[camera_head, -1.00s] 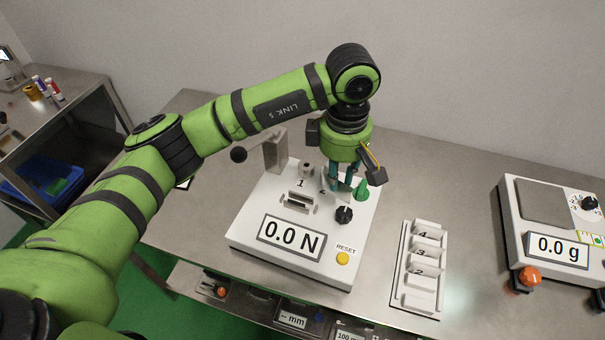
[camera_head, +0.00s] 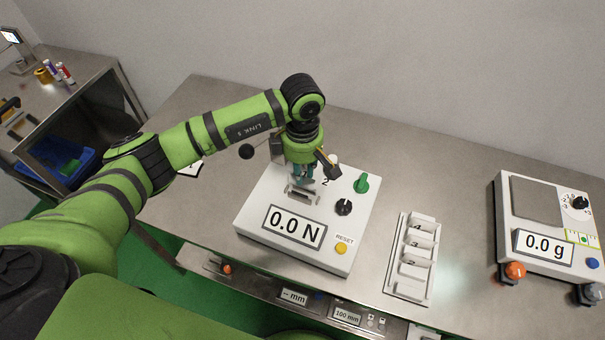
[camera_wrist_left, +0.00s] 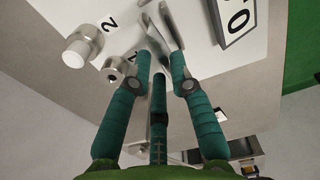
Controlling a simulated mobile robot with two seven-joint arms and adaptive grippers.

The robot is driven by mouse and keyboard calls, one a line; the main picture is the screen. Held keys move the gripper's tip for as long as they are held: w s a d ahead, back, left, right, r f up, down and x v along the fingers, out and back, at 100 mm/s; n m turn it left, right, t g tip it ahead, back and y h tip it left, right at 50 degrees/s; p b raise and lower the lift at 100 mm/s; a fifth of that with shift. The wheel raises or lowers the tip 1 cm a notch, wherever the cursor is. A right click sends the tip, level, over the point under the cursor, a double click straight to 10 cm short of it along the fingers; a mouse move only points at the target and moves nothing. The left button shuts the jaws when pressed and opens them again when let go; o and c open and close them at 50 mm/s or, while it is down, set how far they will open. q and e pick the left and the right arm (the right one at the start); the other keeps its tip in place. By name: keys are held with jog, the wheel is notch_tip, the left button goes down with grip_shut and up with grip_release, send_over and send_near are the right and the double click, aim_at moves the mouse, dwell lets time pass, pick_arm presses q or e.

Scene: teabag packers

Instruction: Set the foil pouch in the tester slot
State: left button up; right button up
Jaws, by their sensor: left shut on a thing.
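The tester (camera_head: 262,205) is a white box with a "0.0 N" display, a yellow reset button and green and black knobs. Its metal slot (camera_head: 300,198) sits in the top face, behind the display. My left gripper (camera_head: 303,180) points down right over the slot area, its teal fingers partly hidden by the wrist. In the left wrist view the fingers (camera_wrist_left: 160,62) are closed together on a thin silvery piece, the foil pouch (camera_wrist_left: 156,36), beside the metal slot plates. The pouch is mostly hidden, and I cannot tell how far it is in the slot. My right gripper is not in view.
A white numbered rack (camera_head: 412,262) stands right of the tester. A scale (camera_head: 507,215) reading "0.0 g" is farther right. Metal posts (camera_wrist_left: 82,48) stand on the tester near the fingers. The steel table (camera_head: 450,190) is clear between rack and scale.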

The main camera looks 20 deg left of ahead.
pick_arm(q)
notch_tip(320, 180, down, 2)
jog(key=shift+f+p, duration=0.25)
jog(key=shift+p, duration=0.3)
jog(key=shift+f, duration=0.5)
jog(key=shift+f+b, duration=0.25)
jog(key=shift+b, duration=0.05)
jog(key=o, duration=0.7)
jog(key=shift+r, duration=0.15)
jog(key=shift+o, duration=0.2)
